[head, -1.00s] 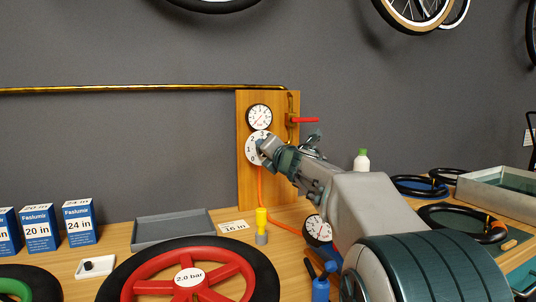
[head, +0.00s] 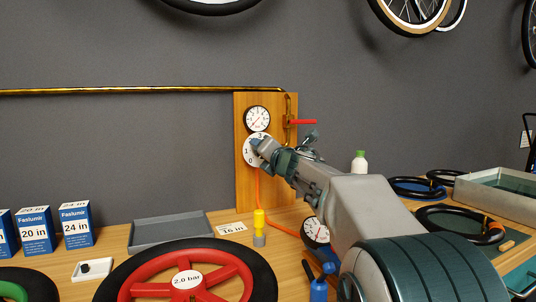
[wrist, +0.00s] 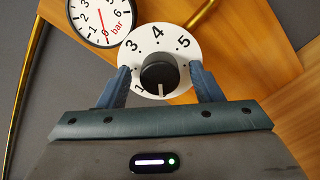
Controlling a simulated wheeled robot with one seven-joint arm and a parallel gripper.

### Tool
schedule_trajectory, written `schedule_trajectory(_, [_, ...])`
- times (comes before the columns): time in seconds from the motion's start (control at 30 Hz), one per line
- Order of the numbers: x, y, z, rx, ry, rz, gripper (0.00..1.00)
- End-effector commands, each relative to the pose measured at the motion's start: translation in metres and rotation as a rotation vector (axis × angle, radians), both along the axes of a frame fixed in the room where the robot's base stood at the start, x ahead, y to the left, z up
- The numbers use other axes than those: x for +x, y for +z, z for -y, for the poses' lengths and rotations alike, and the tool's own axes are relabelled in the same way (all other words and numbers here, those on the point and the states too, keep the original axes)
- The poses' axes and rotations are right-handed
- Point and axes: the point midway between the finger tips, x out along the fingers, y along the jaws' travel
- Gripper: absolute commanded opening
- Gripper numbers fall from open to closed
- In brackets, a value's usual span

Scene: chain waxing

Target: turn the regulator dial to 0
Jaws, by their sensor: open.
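The regulator dial is a white numbered disc (head: 249,158) with a black knob, on a wooden board. In the wrist view the disc (wrist: 151,45) shows 3, 4 and 5 on its far side and a 1 at lower left. The black knob (wrist: 159,74) has a white mark that points down toward my gripper's palm; I cannot read a number there. My gripper (wrist: 160,82) is open, with one blue finger on each side of the knob. I cannot tell whether the fingers touch it. In the head view my gripper (head: 263,149) covers the knob and the disc's right side.
A pressure gauge (head: 257,119) sits just above the dial, and a red valve lever (head: 303,122) is to its right on the board (head: 243,190). An orange hose (head: 257,188) runs down below. A grey tray (head: 170,231) and red wheel (head: 190,282) are on the bench.

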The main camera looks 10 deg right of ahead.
Motion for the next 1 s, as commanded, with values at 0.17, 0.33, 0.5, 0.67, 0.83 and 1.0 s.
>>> schedule_trajectory(0.17, [-0.012, 0.001, 0.003, 0.0, -0.001, 0.001, 0.59])
schedule_trajectory(0.33, [-0.04, 0.001, 0.008, 0.0, -0.001, 0.001, 0.59])
schedule_trajectory(0.5, [-0.072, 0.002, 0.015, 0.0, -0.002, 0.002, 0.59])
schedule_trajectory(0.67, [-0.1, 0.002, 0.02, 0.0, -0.001, 0.001, 0.59])
schedule_trajectory(0.83, [-0.123, 0.001, 0.024, -0.001, -0.001, 0.001, 0.59])
schedule_trajectory(1.0, [-0.133, 0.0, 0.027, 0.0, -0.001, -0.001, 0.59])
